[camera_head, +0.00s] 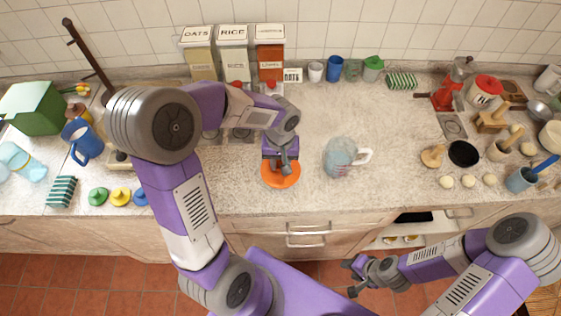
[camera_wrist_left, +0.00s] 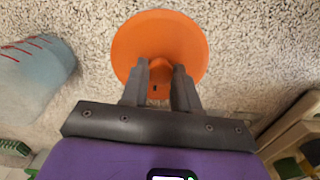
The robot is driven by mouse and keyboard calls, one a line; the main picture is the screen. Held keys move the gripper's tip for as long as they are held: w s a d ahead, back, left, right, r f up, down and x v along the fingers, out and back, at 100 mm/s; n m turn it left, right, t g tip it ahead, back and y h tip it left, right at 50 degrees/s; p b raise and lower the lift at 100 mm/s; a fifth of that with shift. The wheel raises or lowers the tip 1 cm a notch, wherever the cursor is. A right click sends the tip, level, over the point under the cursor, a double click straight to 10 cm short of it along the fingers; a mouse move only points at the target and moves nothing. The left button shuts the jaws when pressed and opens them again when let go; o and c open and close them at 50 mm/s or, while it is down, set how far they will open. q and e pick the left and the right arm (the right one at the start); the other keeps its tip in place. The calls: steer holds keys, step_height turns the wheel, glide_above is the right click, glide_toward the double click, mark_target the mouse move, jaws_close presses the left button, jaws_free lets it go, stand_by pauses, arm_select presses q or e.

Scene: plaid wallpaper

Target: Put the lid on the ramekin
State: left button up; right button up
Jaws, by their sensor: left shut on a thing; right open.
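An orange round lid (camera_head: 281,176) with a raised knob is on or just above the counter in front of me, near its front edge. It also shows in the left wrist view (camera_wrist_left: 190,45). My left gripper (camera_head: 284,166) comes down over it, and its fingers (camera_wrist_left: 160,78) are shut on the knob. I cannot make out a ramekin; anything under the lid is hidden, and I cannot tell whether the lid rests on something. My right gripper (camera_head: 357,274) is open and empty, low in front of the counter, away from the lid.
A glass jug (camera_head: 340,158) stands just right of the lid, and in the left wrist view (camera_wrist_left: 35,75). A black bowl (camera_head: 463,153) and eggs are further right. A green knobbed piece (camera_head: 98,195) and a blue mug (camera_head: 82,140) are left. Canisters (camera_head: 233,55) line the back.

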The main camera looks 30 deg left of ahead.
arm_select(q)
steer(key=shift+s+f, duration=0.15)
steer(key=shift+f, duration=0.25)
jaws_close()
steer(key=o, duration=1.1)
jaws_free()
steer(key=shift+r, duration=0.1)
steer(key=shift+r, duration=0.1)
step_height(320, 180, up, 7)
steer(key=shift+r+p, duration=0.2)
steer(key=shift+p, duration=0.3)
